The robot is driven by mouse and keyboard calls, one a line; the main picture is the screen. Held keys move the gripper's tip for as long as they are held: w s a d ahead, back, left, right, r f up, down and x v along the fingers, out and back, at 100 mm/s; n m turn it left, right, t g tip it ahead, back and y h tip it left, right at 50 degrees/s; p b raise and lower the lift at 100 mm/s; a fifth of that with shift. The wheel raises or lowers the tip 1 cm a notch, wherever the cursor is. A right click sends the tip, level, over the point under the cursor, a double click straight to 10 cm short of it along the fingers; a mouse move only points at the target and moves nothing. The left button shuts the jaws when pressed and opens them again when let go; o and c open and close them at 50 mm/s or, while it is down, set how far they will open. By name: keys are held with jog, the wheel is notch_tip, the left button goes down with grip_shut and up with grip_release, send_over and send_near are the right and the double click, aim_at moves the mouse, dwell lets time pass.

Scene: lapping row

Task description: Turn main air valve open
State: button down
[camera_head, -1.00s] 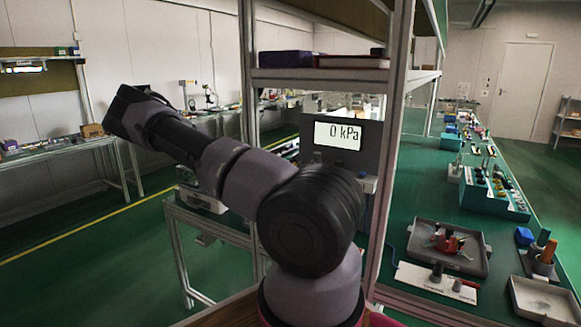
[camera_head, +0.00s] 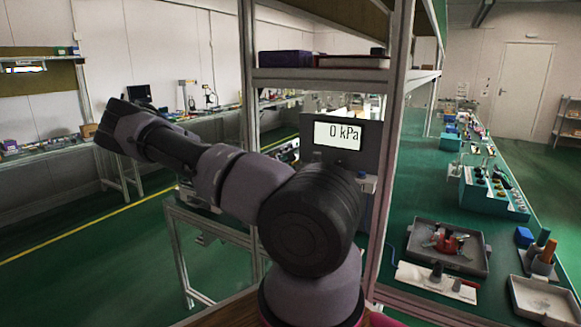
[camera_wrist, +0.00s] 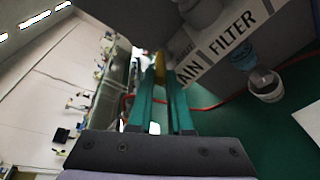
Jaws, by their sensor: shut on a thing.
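In the wrist view, my gripper (camera_wrist: 160,82) has two teal fingers shut on a narrow yellow piece (camera_wrist: 160,64), which appears to be the handle of the main air valve. Only a small part of it shows between the fingertips, and the valve body cannot be made out. A grey panel beside it carries a white label (camera_wrist: 218,48) reading "AIN FILTER", its left end cut off. In the head view, a dark display box (camera_head: 338,135) reads 0 kPa. My gripper and the valve do not show there; my arm crosses the left and middle.
A metal shelf frame (camera_head: 400,120) stands close to the right of my arm. A green bench (camera_head: 410,200) beyond it holds trays and tools. Open green floor (camera_head: 90,260) lies at the left. In the wrist view, a red hose (camera_wrist: 205,107) runs near the fingers.

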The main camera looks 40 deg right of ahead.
jog(key=shift+w+r+g, duration=0.15)
jog(key=shift+w+g, duration=0.05)
jog(key=shift+g, duration=0.1)
jog(key=c, duration=0.8)
grip_release()
jog(key=shift+c, duration=0.2)
jog(key=shift+a, duration=0.1)
jog(key=v, duration=1)
jog(key=shift+s+a, duration=0.25)
jog(key=shift+a, duration=0.05)
